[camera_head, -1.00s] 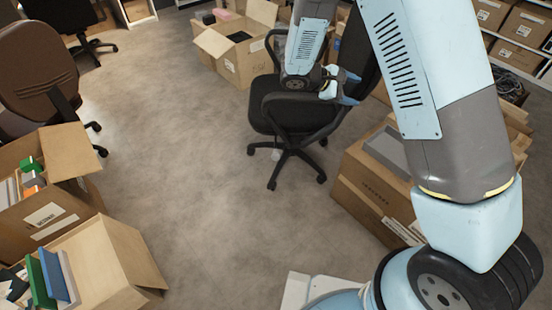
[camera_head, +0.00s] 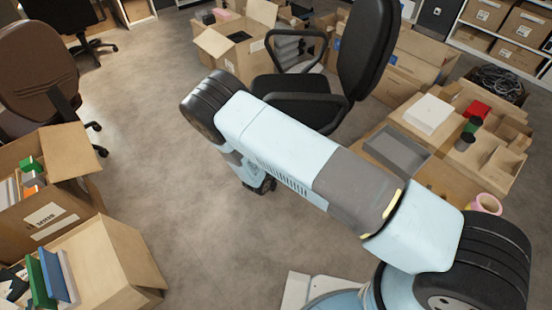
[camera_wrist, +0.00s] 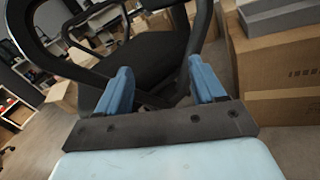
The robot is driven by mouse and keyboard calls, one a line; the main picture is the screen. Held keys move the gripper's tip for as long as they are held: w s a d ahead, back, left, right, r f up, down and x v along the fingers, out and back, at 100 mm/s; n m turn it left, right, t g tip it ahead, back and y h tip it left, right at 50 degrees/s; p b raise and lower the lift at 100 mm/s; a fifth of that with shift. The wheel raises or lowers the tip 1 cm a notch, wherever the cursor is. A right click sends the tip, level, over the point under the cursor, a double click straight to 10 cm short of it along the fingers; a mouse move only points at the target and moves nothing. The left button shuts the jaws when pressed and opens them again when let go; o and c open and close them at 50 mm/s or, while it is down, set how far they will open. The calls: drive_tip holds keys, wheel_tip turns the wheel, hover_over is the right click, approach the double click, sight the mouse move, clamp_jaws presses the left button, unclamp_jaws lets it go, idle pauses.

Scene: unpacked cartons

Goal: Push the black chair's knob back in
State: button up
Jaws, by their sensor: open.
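The black chair (camera_head: 367,55) stands in the middle of the room behind my arm, with its seat, armrests and tall backrest in view. My arm hides its base and the area under the seat. I cannot make out the knob in either view. In the head view my gripper is hidden behind my arm.
Open cartons (camera_head: 70,270) with folders stand at the left. A carton stack (camera_head: 470,185) with a grey tray (camera_head: 396,151) is right of the chair. Another open carton (camera_head: 228,50) is behind it. A brown chair (camera_head: 38,70) is far left. The floor (camera_head: 165,150) between is clear.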

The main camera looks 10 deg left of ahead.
drive_tip(key=s+a+f+n+y, duration=0.2)
drive_tip(key=s+f+n+y, duration=0.25)
drive_tip(key=f, duration=0.35)
drive_tip(key=s+a+f+n+y, duration=0.2)
drive_tip(key=s+f+n+y, duration=0.25)
drive_tip(key=f, duration=0.35)
drive_tip(key=shift+t, duration=0.4)
drive_tip(key=w, duration=0.4)
drive_tip(key=w+a, duration=0.1)
drive_tip(key=w, duration=0.4)
drive_tip(key=w+a, duration=0.1)
drive_tip(key=w, duration=0.4)
drive_tip(key=shift+w+a+f, duration=0.1)
drive_tip(key=shift+w+f, duration=0.05)
drive_tip(key=shift+c, duration=0.3)
clamp_jaws()
